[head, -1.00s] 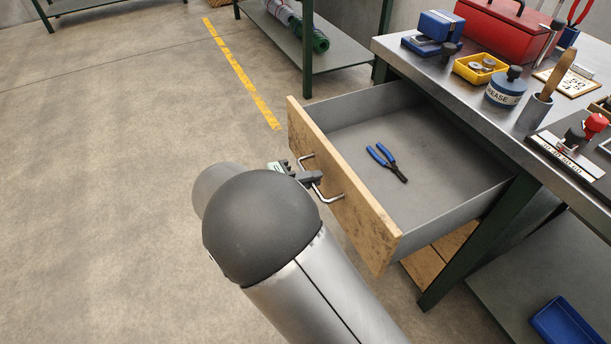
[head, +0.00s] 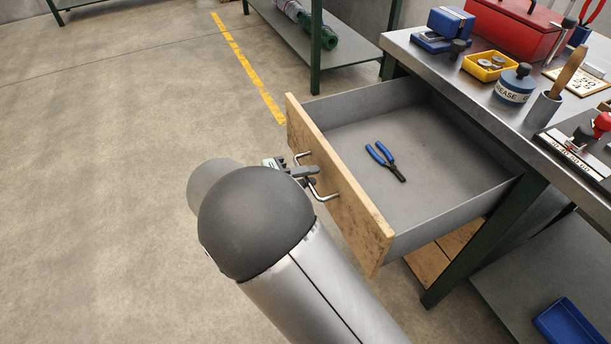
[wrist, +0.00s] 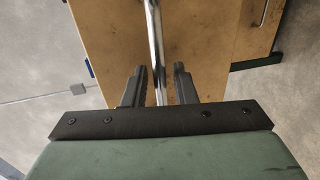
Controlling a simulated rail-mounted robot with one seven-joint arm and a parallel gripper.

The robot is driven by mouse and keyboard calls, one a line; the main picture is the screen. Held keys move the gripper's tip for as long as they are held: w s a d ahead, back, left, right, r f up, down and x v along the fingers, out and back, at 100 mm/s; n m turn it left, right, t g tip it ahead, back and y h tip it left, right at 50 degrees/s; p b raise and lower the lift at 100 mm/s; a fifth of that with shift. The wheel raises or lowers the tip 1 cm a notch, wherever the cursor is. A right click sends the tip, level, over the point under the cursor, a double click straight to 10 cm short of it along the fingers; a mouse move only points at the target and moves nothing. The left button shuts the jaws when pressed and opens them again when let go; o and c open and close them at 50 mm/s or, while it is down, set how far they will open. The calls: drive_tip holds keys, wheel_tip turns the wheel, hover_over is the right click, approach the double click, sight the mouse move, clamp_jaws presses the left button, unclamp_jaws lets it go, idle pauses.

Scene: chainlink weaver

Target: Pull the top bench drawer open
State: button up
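The top bench drawer (head: 335,185) stands far out from the bench, its grey inside visible. Its wooden front carries a bent metal bar handle (head: 325,196). My gripper (head: 300,172) is at the handle in the head view, partly hidden behind my dark rounded arm joint. In the wrist view the handle bar (wrist: 155,45) runs between the two dark fingers of my gripper (wrist: 160,82). A gap shows on each side of the bar, so the fingers look open around it. Contact along the hidden parts cannot be told.
Blue-handled pliers (head: 385,160) lie in the drawer. The workbench top (head: 480,90) holds a yellow tray (head: 488,66), a grease tin (head: 515,84) and a red toolbox (head: 515,28). A green bench leg (head: 490,240) stands right of the drawer. The floor at left is clear.

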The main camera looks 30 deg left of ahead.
drive_tip(key=p+v, duration=0.1)
drive_tip(key=v, duration=1.6)
drive_tip(key=shift+s+p, duration=0.3)
drive_tip(key=shift+p, duration=0.1)
drive_tip(key=w+d+r+m+g+p, duration=0.2)
drive_tip(key=w+d+r+g+p, duration=0.35)
drive_tip(key=d, duration=0.65)
drive_tip(key=w+d+r+m+g+p, duration=0.1)
drive_tip(key=w+d+r+g+p, duration=0.25)
drive_tip(key=w+d+r, duration=0.65)
drive_tip(key=s+d+r+m+g+y+p, duration=0.1)
drive_tip(key=s+d+m+g+y+p, duration=0.2)
drive_tip(key=d, duration=1)
drive_tip(key=s+d+r+m+y+p, duration=0.2)
drive_tip(key=s+d+y+p, duration=0.1)
drive_tip(key=s+d, duration=0.2)
drive_tip(key=s+d+r+m+y+p, duration=0.2)
drive_tip(key=s+d, duration=0.4)
drive_tip(key=d, duration=0.3)
drive_tip(key=shift+d+r+m+y+p, duration=0.35)
drive_tip(key=shift+r+y+p, duration=0.4)
drive_tip(key=shift+p, duration=0.45)
